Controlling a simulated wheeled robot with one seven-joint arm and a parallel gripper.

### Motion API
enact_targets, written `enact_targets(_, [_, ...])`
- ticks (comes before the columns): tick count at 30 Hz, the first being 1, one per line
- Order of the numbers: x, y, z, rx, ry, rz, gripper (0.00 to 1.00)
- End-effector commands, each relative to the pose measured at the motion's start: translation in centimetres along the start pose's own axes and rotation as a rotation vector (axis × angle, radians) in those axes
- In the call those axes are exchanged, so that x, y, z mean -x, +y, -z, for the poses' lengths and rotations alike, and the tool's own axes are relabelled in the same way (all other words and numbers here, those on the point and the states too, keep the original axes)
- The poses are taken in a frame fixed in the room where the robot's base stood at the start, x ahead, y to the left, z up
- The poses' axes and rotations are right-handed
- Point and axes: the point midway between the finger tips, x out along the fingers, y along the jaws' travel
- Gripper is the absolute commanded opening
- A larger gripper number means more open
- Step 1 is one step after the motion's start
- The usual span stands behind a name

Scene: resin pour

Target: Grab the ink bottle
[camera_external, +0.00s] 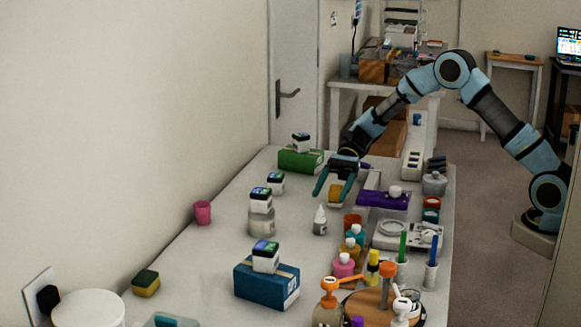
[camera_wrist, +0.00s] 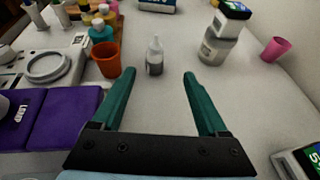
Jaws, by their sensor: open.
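The ink bottle (camera_external: 320,220) is a small clear dropper bottle with a white pointed tip and dark contents low inside. It stands upright on the white table. In the wrist view the ink bottle (camera_wrist: 154,60) is just beyond my fingertips, roughly between their lines and a little left of centre. My gripper (camera_external: 333,193) is open and empty, with teal fingers pointing down above the table. It also shows in the wrist view (camera_wrist: 159,76), with nothing between the fingers. The gripper is apart from the bottle.
An orange cup (camera_wrist: 106,58) stands close left of the bottle, with several colour bottles behind it. A jar (camera_wrist: 217,48) topped by a small box is to the right. A purple box (camera_wrist: 60,118) and scale (camera_wrist: 48,66) lie left.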

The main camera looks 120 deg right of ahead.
Motion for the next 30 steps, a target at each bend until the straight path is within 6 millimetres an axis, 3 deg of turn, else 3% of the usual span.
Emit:
enact_targets(9, [-4.5,0.2,-0.1,0.000,0.001,-0.004,0.77])
enact_targets(16, [-6.2,0.5,-0.1,0.000,0.002,-0.004,0.77])
enact_targets(24, [-9.9,1.0,0.1,0.001,0.003,-0.004,0.77])
enact_targets(30, [-10.2,0.9,0.2,0.002,0.002,-0.001,0.77])
